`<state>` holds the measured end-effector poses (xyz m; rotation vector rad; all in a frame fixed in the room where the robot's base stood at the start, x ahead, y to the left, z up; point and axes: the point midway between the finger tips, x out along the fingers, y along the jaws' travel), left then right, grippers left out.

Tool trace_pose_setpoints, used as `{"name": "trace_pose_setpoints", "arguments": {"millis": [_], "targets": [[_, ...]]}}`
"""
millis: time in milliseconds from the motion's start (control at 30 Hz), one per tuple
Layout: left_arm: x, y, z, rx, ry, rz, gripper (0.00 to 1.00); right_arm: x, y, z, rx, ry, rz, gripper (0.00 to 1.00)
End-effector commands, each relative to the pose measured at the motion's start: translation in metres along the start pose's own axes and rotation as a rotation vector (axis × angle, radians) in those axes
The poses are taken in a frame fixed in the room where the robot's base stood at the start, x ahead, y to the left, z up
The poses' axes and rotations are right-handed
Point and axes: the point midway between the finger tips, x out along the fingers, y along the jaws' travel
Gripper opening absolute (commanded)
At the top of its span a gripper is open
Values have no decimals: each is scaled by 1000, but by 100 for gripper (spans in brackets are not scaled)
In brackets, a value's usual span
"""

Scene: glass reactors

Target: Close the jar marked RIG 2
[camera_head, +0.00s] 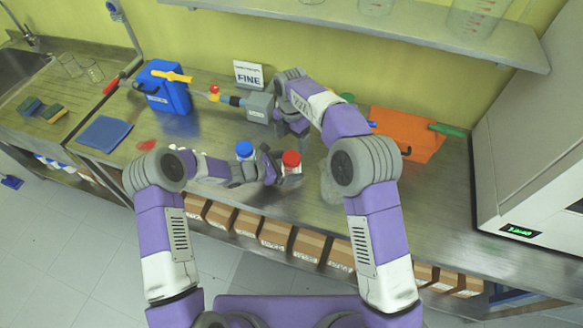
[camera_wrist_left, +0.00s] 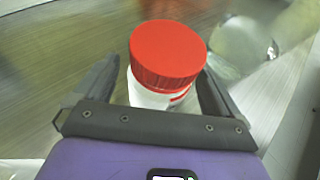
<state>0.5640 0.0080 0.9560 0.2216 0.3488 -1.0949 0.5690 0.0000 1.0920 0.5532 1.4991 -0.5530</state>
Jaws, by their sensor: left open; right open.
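A white jar with a red lid (camera_head: 291,161) stands on the steel bench. My left gripper (camera_head: 274,168) is open at this jar. In the left wrist view the red lid (camera_wrist_left: 167,52) is between the two open fingers (camera_wrist_left: 158,92), with the white body below it. A second jar with a blue lid (camera_head: 245,150) stands to the left, just behind my left gripper. I cannot read RIG 2 on either jar. My right gripper (camera_head: 298,126) is open behind the jars, partly hidden by its own arm.
A grey box (camera_head: 260,107) stands behind the jars, with a FINE sign (camera_head: 248,74) at the wall. A blue canister (camera_head: 167,88) and a blue mat (camera_head: 104,134) are at left. An orange item (camera_head: 410,134) and a large white machine (camera_head: 535,140) are at right.

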Motion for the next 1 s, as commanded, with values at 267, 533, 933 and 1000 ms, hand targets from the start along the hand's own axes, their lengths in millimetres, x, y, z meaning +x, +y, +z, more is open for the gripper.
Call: {"name": "trace_pose_setpoints", "arguments": {"millis": [267, 533, 933, 1000], "targets": [[12, 0, 0, -1, 0, 0, 98, 0, 0, 0, 0, 0, 0, 82], [11, 0, 0, 0, 0, 0, 82, 0, 0, 0, 0, 0, 0, 82], [11, 0, 0, 0, 0, 0, 21, 0, 0, 0, 0, 0, 0, 82], [11, 0, 0, 0, 0, 0, 10, 0, 0, 0, 0, 0, 0, 82]]}}
